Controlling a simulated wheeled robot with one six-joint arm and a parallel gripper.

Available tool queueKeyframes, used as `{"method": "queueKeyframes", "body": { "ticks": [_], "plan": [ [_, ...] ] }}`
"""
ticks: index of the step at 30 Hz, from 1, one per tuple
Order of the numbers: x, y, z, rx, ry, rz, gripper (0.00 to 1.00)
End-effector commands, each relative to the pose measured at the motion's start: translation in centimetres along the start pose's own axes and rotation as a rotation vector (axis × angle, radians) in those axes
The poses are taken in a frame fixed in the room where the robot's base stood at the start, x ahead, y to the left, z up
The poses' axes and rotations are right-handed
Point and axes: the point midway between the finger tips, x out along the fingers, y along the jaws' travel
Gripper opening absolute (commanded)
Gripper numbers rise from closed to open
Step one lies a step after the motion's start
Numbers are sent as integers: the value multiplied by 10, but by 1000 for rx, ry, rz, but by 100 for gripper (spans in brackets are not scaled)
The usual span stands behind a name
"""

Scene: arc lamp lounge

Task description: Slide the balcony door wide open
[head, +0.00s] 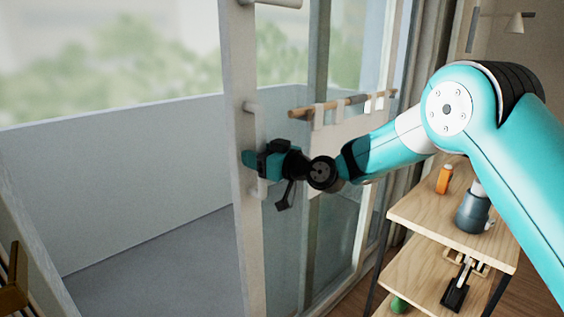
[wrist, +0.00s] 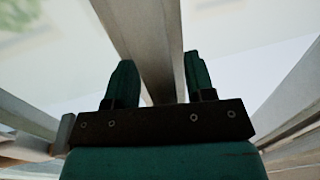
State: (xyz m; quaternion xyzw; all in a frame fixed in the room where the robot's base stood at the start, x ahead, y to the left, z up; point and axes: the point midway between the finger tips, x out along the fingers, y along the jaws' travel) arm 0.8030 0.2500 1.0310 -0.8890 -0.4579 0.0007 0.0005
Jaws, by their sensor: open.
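The balcony door (head: 237,130) is a sliding glass panel with a white frame, standing upright in the middle of the head view. The space left of its edge stands open onto the balcony. A pale upright handle (head: 251,107) is on the door frame, partly hidden by my gripper. My gripper (head: 250,159) is at the handle's height, its teal fingers across the frame edge. In the wrist view my gripper (wrist: 158,78) has its two fingers apart, with a pale upright bar (wrist: 148,40) running between them. I cannot tell whether the fingers touch it.
A wooden shelf unit (head: 412,212) with an orange bottle (head: 444,179) and a dark mug (head: 472,213) stands right, below my arm. A cloth hangs from a wooden rail (head: 340,105) behind the glass. The balcony floor (head: 165,270) at left is clear.

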Motion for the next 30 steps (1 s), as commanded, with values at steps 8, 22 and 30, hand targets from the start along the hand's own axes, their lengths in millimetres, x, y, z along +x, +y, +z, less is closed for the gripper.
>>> {"method": "queueKeyframes", "body": {
  "ticks": [8,22,30],
  "plan": [
    [-60,2,4,1,0,6,50],
    [-157,1,2,0,1,2,50],
    [-167,0,0,-1,1,-1,50]
  ]
}}
